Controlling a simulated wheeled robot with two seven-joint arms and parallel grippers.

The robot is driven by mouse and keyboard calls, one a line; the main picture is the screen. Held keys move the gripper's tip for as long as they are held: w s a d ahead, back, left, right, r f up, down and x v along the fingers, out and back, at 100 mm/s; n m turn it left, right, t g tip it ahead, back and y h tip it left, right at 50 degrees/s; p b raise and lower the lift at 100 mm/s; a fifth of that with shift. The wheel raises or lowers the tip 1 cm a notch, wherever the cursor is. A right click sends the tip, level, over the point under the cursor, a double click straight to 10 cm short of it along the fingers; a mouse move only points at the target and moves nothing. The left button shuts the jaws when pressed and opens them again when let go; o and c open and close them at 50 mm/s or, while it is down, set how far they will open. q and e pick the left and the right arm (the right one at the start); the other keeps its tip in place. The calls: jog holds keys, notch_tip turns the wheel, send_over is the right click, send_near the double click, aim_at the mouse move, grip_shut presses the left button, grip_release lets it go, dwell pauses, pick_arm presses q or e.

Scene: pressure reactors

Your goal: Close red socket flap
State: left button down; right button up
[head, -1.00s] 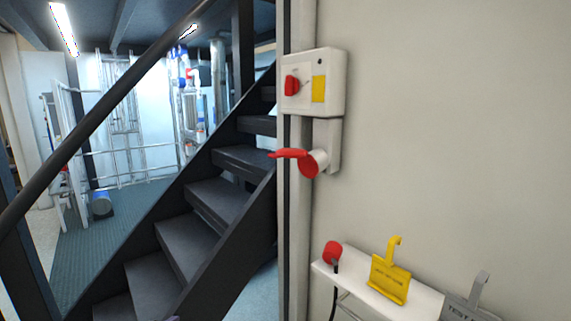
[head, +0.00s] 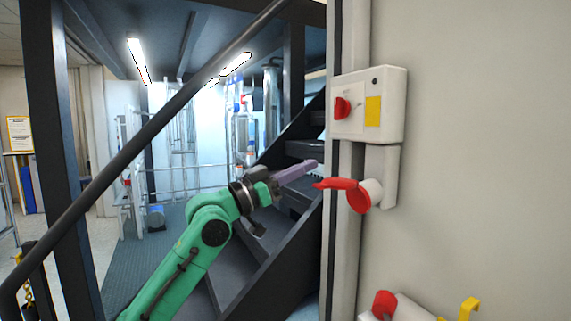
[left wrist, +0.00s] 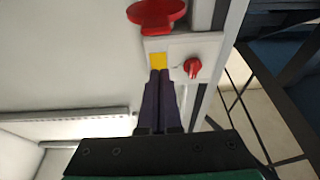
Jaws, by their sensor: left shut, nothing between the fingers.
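The red socket flap (head: 335,184) sticks out to the left from the white wall socket (head: 374,192), standing open above its red round rim. In the left wrist view red parts of the socket and flap (left wrist: 157,13) show at the top edge; I cannot separate them there. My left gripper (head: 314,164), with purple fingers on a green arm, is shut and empty. In the head view its tips appear just above and left of the flap's free end; I cannot tell the gap in depth. In the left wrist view the fingertips (left wrist: 160,74) lie together below the yellow label. My right gripper is not in view.
A white switch box (head: 393,123) with a red knob (head: 342,108) and yellow label (head: 373,111) is above the socket. A shelf with a red plug (head: 384,303) and yellow tag (head: 468,309) is below. Dark stairs (head: 270,262) and a handrail (head: 150,124) stand left.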

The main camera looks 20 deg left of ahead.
aim_at(334, 184)
pick_arm(q)
jog(key=f, duration=0.1)
jog(key=w+f, duration=0.1)
jog(key=d+f+p, duration=0.1)
jog(key=shift+w+f, duration=0.2)
jog(key=shift+w, duration=0.05)
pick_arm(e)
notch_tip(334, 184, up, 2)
pick_arm(q)
jog(key=shift+d, duration=0.15)
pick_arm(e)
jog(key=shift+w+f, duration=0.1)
